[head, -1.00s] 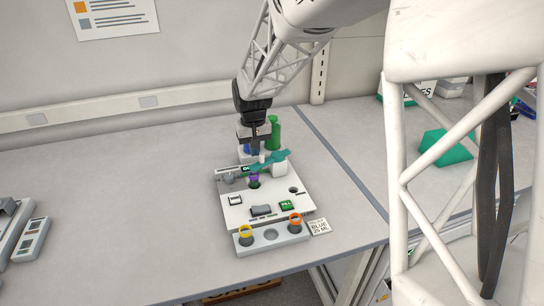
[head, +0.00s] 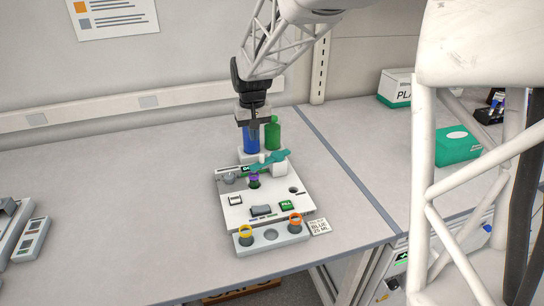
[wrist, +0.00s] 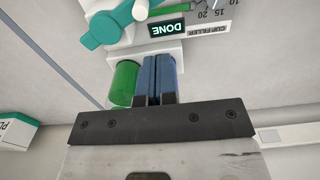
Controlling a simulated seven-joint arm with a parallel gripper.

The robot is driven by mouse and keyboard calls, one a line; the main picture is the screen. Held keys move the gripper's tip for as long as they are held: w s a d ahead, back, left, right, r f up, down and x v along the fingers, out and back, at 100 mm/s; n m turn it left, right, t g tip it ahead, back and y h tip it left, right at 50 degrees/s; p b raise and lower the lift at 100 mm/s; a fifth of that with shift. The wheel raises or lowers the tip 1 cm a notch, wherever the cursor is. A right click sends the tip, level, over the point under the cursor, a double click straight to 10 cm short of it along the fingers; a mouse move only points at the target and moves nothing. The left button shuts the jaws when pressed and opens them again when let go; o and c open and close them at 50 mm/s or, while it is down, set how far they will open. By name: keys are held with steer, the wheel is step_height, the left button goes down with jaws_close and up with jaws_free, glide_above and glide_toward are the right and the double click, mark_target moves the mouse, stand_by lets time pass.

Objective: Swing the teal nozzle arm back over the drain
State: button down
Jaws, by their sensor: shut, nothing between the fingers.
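The teal nozzle arm (head: 264,162) lies across the back of the white filler machine (head: 268,207), slanting from a white post at right down to the left. Its left end is near a purple cup (head: 254,181) standing in the machine. In the wrist view the teal arm (wrist: 108,26) is at upper left, beside the lit DONE display (wrist: 168,28). My gripper (head: 253,138) is shut and empty, above and behind the teal arm and apart from it, in front of the blue bottle (head: 248,142). I cannot tell for certain which opening is the drain.
A green bottle (head: 272,134) stands beside the blue one in a white holder at the machine's back. A front rack (head: 271,236) holds yellow- and orange-rimmed cups. A green-and-white box (head: 457,145) is at right.

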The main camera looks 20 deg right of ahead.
mark_target(262, 155)
steer(key=shift+r, duration=0.2)
steer(key=c, duration=1.8)
jaws_free()
steer(key=shift+o, duration=1.3)
steer(key=shift+s, duration=0.1)
steer(key=shift+o, duration=1.2)
steer(key=shift+s+d+r, duration=0.15)
steer(key=shift+s+r, duration=0.05)
steer(key=shift+s, duration=0.1)
steer(key=shift+o, duration=1)
steer(key=shift+s+d+r+n, duration=0.15)
steer(key=shift+s+r+n, duration=0.05)
steer(key=shift+s, duration=0.3)
steer(key=shift+s+d+r+n, duration=0.2)
steer(key=shift+s, duration=0.25)
steer(key=shift+s+d+r+n, duration=0.15)
steer(key=shift+s+r+n, duration=0.05)
steer(key=shift+s, duration=0.3)
steer(key=shift+f, duration=0.15)
steer(key=shift+f, duration=3.75)
